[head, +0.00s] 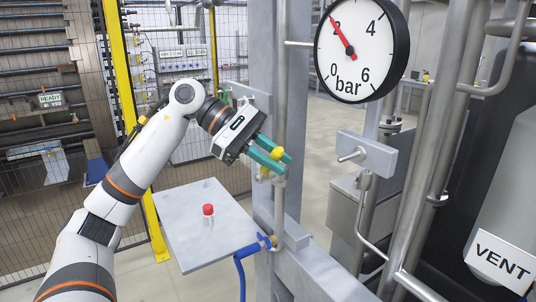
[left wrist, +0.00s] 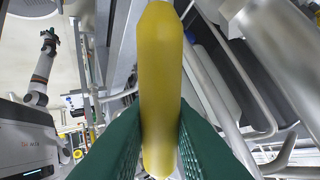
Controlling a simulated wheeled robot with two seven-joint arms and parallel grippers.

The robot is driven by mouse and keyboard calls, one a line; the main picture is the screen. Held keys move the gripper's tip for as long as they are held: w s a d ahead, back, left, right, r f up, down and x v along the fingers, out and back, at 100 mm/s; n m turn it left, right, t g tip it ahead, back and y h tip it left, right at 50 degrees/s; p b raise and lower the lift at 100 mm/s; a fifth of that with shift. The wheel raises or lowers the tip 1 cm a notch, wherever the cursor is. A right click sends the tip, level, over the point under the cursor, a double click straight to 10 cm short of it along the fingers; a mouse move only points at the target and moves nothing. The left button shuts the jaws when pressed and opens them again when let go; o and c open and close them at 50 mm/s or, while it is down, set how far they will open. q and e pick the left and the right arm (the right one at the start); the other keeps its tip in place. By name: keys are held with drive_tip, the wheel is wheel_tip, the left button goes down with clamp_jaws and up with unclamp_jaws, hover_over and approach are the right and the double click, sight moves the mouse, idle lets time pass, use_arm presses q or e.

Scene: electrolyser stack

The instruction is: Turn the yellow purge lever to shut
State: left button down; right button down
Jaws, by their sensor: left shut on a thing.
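A round gauge (head: 357,50) marked bar hangs above right, its red needle near 2. Pipes and a VENT sign (head: 500,260) crowd the right.

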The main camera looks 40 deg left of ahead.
use_arm(q)
drive_tip(key=s+d+f+m+t+y, duration=0.1)
drive_tip(key=d+f+m+y, duration=0.2)
drive_tip(key=f+y, duration=0.3)
drive_tip(key=shift+f+t+y+p, duration=0.3)
drive_tip(key=shift+f+y+p, duration=0.15)
drive_tip(key=shift+y, duration=0.85)
drive_tip(key=shift+d, duration=0.1)
drive_tip(key=c, duration=1.4)
unclamp_jaws()
drive_tip(key=shift+o, duration=0.3)
drive_tip(key=shift+r, duration=0.1)
